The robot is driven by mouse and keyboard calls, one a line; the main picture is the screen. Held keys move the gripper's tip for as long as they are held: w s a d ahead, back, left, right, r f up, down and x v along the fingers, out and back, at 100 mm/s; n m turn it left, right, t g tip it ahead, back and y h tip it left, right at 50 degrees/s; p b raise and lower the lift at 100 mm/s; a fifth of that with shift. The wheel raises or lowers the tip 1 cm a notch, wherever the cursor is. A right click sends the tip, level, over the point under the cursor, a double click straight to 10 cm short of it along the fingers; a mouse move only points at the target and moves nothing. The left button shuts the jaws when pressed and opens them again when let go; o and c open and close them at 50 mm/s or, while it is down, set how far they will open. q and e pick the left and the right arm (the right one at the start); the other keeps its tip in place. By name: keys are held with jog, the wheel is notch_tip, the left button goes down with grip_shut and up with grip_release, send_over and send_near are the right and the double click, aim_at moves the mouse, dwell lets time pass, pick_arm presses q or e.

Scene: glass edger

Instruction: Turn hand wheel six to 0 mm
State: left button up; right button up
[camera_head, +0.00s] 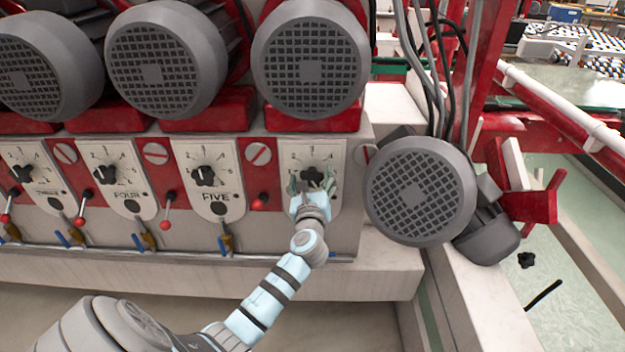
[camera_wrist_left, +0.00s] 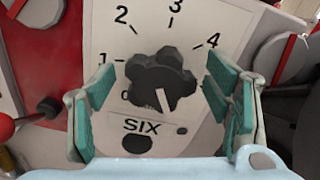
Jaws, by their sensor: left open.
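Hand wheel six (camera_wrist_left: 158,80) is a black lobed knob on a white dial plate marked SIX, with the numbers 1 to 4 around it. A mark at its lower left looks like the 0, partly covered by the wheel. A white line on the wheel points down and slightly right, towards the SIX label. My left gripper (camera_wrist_left: 158,92) is open, with one teal pad on each side of the wheel; a gap shows at each side. In the head view the left gripper (camera_head: 313,188) is in front of wheel six (camera_head: 312,173) and covers part of its plate. My right gripper is not seen.
Hand wheel five (camera_head: 206,176) and wheel four (camera_head: 103,175) are to the left on similar plates. A small red-knobbed lever (camera_head: 263,199) stands close left of the gripper. Large grey motors (camera_head: 310,60) overhang the panel, and another motor (camera_head: 420,190) is close on the right.

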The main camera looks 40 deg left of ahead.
pick_arm(q)
jog(key=shift+c, duration=0.2)
jog(key=c, duration=1.1)
jog(key=shift+n, duration=0.3)
